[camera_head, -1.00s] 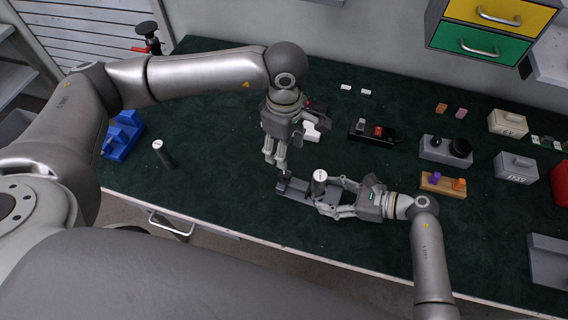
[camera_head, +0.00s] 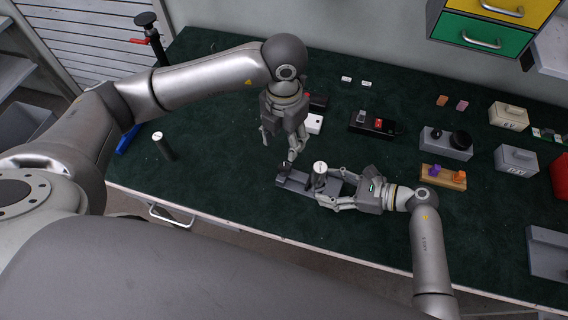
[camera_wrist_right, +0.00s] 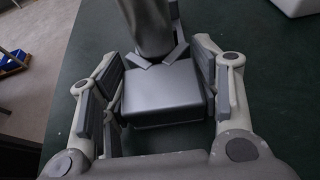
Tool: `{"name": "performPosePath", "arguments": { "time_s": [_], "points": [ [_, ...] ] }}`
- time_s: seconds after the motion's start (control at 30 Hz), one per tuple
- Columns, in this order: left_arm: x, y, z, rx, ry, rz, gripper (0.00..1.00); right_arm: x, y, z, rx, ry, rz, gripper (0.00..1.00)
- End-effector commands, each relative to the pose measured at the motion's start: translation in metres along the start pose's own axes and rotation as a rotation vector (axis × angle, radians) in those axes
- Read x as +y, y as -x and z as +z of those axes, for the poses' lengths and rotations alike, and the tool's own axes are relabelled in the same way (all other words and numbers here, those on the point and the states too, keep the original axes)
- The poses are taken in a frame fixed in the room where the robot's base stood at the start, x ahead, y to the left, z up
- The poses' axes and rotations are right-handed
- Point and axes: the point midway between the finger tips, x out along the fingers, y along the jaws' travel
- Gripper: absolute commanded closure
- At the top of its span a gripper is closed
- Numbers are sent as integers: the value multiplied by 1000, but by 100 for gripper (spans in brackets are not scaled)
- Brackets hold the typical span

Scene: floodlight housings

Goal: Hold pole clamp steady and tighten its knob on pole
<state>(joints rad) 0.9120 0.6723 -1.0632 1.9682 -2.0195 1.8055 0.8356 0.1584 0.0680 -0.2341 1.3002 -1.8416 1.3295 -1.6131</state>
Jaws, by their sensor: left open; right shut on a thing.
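The grey pole clamp (camera_head: 297,183) lies on the green bench top, around or against a short upright grey pole (camera_head: 319,172) with a pale top; I cannot tell which. My right gripper (camera_head: 328,187) comes in from the right and is shut on the clamp. In the right wrist view its fingers flank the clamp's grey block (camera_wrist_right: 165,92), with the pole (camera_wrist_right: 147,28) just beyond. A small dark knob (camera_head: 285,167) shows at the clamp's left end. My left gripper (camera_head: 279,149) is open and empty, pointing down just above the knob, with its fingers spread.
A white block (camera_head: 314,124) and a black box with a red switch (camera_head: 373,125) lie behind the clamp. Grey housings (camera_head: 446,143) and a wooden block (camera_head: 443,177) stand at the right. The bench's front edge is close.

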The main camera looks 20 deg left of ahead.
Motion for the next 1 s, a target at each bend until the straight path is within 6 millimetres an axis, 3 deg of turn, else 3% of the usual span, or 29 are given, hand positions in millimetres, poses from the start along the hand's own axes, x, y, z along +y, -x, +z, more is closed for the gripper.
{"name": "performPosePath", "arguments": {
  "time_s": [0.17, 0.5, 0.7, 1.0],
  "points": [
    [0, -13, 0, 3, 29, -1, 49, 1, 0, -1, 1, -1, 2, 70],
    [0, -78, -1, 5, 26, 0, 49, 1, 0, -1, 1, -1, 2, 70],
    [0, -108, 0, 2, 24, -1, 49, 1, 0, 0, 1, -1, 1, 70],
    [0, -120, 0, 0, 24, 0, 49, 1, 0, -1, 1, -1, 1, 70]
  ]
}}
